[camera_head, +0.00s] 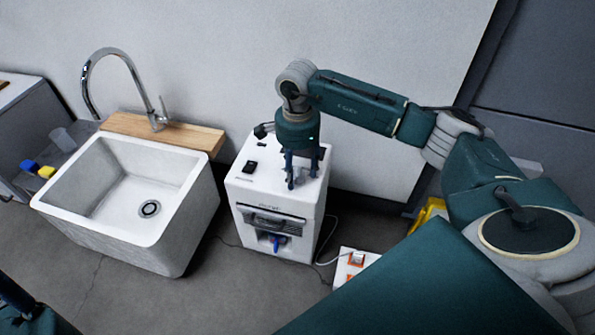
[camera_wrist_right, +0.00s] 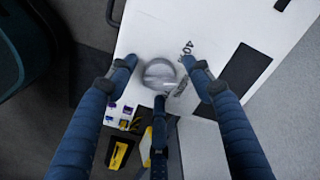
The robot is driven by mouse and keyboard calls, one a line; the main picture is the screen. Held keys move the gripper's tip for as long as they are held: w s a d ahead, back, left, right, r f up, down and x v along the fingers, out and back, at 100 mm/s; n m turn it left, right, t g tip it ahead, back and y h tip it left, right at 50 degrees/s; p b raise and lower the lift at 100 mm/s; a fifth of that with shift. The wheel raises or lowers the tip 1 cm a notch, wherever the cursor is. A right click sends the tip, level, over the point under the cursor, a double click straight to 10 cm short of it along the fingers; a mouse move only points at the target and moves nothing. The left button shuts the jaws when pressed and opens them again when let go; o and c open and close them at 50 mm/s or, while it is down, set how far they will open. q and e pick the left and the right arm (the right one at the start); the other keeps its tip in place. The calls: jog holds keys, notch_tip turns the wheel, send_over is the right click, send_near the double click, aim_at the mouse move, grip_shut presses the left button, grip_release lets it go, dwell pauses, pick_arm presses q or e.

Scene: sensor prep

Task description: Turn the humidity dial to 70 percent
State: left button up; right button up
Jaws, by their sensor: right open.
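The humidity dial (camera_wrist_right: 160,74) shows in the right wrist view as a round, shiny knob on the white top of the machine (camera_head: 243,200). Printed text reading about 40 percent (camera_wrist_right: 186,50) lies beside it; the rest of the lettering is too blurred to read. My right gripper (camera_head: 302,178) points down at the machine's top, its fingers apart. In the wrist view the fingers surround the dial with visible gaps. I cannot tell how high the tips are above the surface. My left gripper is out of view.
A white sink (camera_head: 75,216) with a tall tap (camera_head: 150,114) stands to the left. A white power box with an orange switch (camera_head: 357,258) lies on the floor at right. A wall rises behind.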

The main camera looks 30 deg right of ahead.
jog(key=c, duration=1.1)
jog(key=shift+c, duration=0.2)
